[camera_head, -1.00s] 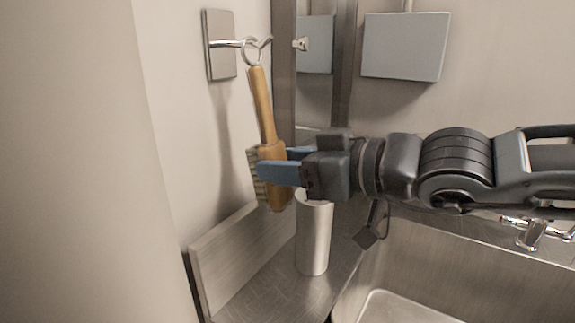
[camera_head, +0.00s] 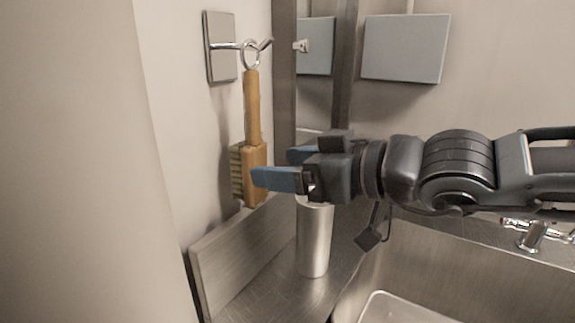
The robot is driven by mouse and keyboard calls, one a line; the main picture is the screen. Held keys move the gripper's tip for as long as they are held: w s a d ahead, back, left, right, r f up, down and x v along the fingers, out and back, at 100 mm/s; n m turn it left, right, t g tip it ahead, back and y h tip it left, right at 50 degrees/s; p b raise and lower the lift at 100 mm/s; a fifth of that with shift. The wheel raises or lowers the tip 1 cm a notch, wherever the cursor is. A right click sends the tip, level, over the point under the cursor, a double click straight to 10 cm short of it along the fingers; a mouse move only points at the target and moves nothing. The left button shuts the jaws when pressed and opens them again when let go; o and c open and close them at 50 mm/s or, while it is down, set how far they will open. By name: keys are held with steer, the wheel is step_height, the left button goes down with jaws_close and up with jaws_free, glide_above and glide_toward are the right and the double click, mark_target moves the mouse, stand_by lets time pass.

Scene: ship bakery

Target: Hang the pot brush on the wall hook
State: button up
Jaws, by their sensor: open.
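The pot brush (camera_head: 253,108) has a wooden handle and a bristled head facing left. It hangs almost upright, head down, with the metal ring (camera_head: 250,54) at its top around the arm of the wall hook (camera_head: 251,45). The hook sticks out to the right from a square metal plate (camera_head: 220,47) on the wall. My gripper (camera_head: 277,168) is open, its blue fingers just right of the brush head. The near finger overlaps the edge of the head in the picture; I cannot tell whether it touches.
A metal cylinder (camera_head: 314,240) stands on the steel counter below my gripper. A low board (camera_head: 235,250) runs along the wall. A sink (camera_head: 455,270) with a tap (camera_head: 533,235) is at lower right. A grey box (camera_head: 405,48) is on the back wall.

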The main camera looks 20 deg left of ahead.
steer(key=b+v, duration=0.2)
steer(key=v, duration=0.6)
steer(key=s+a+r+m+t+y, duration=0.1)
steer(key=s+a+r+m+y, duration=0.35)
steer(key=m, duration=0.75)
steer(key=s+a+r+m+t+y, duration=0.1)
steer(key=s+a+r+m+y, duration=0.1)
steer(key=s+r+m+y, duration=0.65)
steer(key=w+d+f+n+t+h, duration=0.2)
steer(key=d+f+n+t+h, duration=0.55)
steer(key=n, duration=0.75)
steer(key=w+d+f+n+t+h, duration=0.2)
steer(key=d+f+n+t+h, duration=0.4)
steer(key=n+t+h, duration=0.7)
steer(key=s+d+f+m+g+h, duration=0.3)
steer(key=s+d+f+m, duration=0.2)
steer(key=d+f+m, duration=0.45)
steer(key=s+d+f+m+g+h, duration=0.2)
steer(key=s+d+f+m, duration=0.5)
steer(key=s, duration=0.5)
steer(key=s+d+f+m+g+h, duration=0.3)
steer(key=s+d+f+m+g, duration=0.2)
steer(key=s, duration=0.6)
steer(key=d+f+m, duration=0.2)
steer(key=d+f, duration=0.1)
steer(key=shift+s+d+f+p, duration=0.2)
steer(key=shift+s+f+p, duration=0.1)
steer(key=shift+s+f, duration=0.1)
